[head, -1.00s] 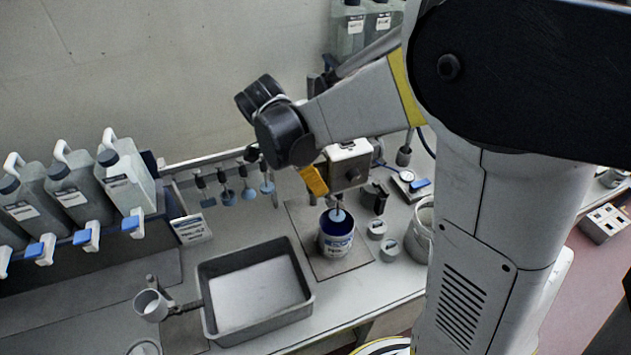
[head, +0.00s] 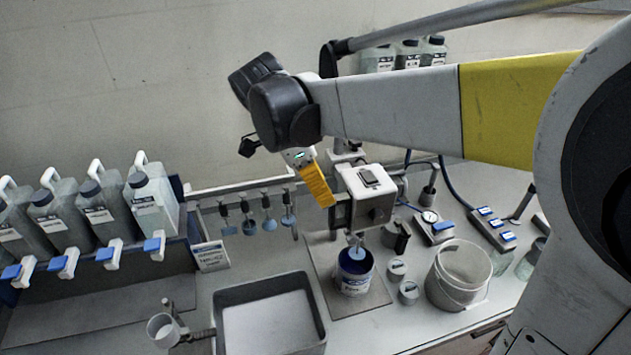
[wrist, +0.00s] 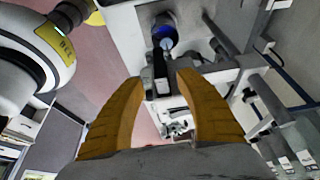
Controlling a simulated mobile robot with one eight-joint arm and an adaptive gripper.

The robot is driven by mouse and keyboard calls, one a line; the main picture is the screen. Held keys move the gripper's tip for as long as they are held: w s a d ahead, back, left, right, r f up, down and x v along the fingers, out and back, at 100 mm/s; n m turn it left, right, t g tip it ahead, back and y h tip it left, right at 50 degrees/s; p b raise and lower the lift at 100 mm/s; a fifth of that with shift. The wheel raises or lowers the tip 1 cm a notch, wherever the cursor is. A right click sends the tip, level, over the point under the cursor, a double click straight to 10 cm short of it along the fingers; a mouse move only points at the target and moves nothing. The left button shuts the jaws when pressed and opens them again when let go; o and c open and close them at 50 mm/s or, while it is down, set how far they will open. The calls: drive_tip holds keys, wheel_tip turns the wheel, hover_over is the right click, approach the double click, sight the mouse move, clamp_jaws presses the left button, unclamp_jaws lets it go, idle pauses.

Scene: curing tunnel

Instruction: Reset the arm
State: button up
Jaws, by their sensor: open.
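My gripper (head: 318,186) has yellow fingers. In the head view it is raised in front of the white-and-grey mixer head (head: 370,205), near its left side; I cannot tell whether they touch. In the wrist view the two yellow fingers (wrist: 162,85) stand apart with nothing held between them. A dark part of the mixer shows beyond the gap. My arm reaches in from the right of the head view. A white can with a blue inside (head: 355,277) stands on a plate under the mixer, and the mixer's shaft reaches down into it.
A grey tray (head: 318,307) sits at the front, left of the can. Large jugs with taps (head: 150,205) stand at the left. Paddles (head: 268,224) hang on a rail behind. A white bucket (head: 458,280) and small lidded pots (head: 408,292) stand to the right. Bare bench lies behind the tray.

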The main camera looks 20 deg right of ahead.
drive_tip(key=shift+a+r, duration=0.15)
drive_tip(key=shift+r, duration=0.25)
drive_tip(key=s+d+f+n+t+y, duration=0.1)
drive_tip(key=s+d+n+t+y, duration=0.1)
drive_tip(key=s+n+t, duration=0.5)
drive_tip(key=s+d+f+n+y, duration=0.1)
drive_tip(key=s+f+n+y, duration=0.15)
drive_tip(key=s+n, duration=0.6)
wheel_tip(320, 180, down, 21)
drive_tip(key=w+n+b, duration=0.2)
drive_tip(key=b, duration=1.9)
drive_tip(key=shift+w+r, duration=0.15)
drive_tip(key=shift+w, duration=0.25)
drive_tip(key=shift+n, duration=0.25)
